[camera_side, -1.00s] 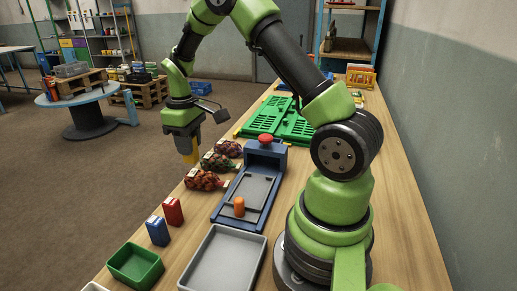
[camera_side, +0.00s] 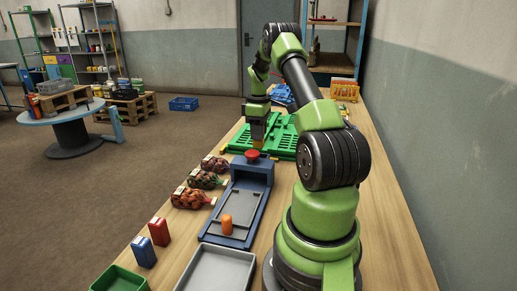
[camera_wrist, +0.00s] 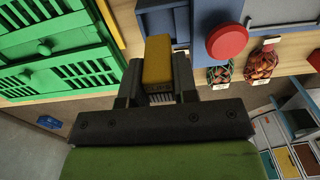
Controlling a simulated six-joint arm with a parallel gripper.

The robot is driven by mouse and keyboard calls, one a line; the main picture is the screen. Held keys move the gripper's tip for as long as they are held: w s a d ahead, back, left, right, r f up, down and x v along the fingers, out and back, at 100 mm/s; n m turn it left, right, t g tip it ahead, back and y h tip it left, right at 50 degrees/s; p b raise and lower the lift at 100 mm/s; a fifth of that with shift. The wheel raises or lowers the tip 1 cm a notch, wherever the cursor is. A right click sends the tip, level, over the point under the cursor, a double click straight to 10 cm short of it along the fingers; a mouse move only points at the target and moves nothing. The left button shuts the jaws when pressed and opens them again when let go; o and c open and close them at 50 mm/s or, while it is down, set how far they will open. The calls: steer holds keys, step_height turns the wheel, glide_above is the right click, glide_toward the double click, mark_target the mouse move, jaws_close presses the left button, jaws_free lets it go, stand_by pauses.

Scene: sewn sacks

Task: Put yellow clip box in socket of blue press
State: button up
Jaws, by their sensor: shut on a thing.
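My gripper (camera_wrist: 157,92) is shut on the yellow clip box (camera_wrist: 158,62), which sticks out between the fingers in the wrist view. The press has a red knob (camera_side: 252,154), which also shows in the wrist view (camera_wrist: 227,40), right of the held box. Its grey bed (camera_side: 241,205) extends toward the camera.
An orange cylinder (camera_side: 226,224) stands on the press bed. Several net sacks (camera_side: 188,198) lie left of the press. Red (camera_side: 159,232) and blue (camera_side: 143,251) boxes, a green bin (camera_side: 120,279) and a grey tray (camera_side: 216,270) are nearer. Green crates (camera_side: 285,137) lie beyond.

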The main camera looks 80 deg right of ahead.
mark_target(258, 145)
steer(key=shift+f, duration=2.35)
steer(key=shift+f, duration=0.15)
steer(key=o, duration=0.9)
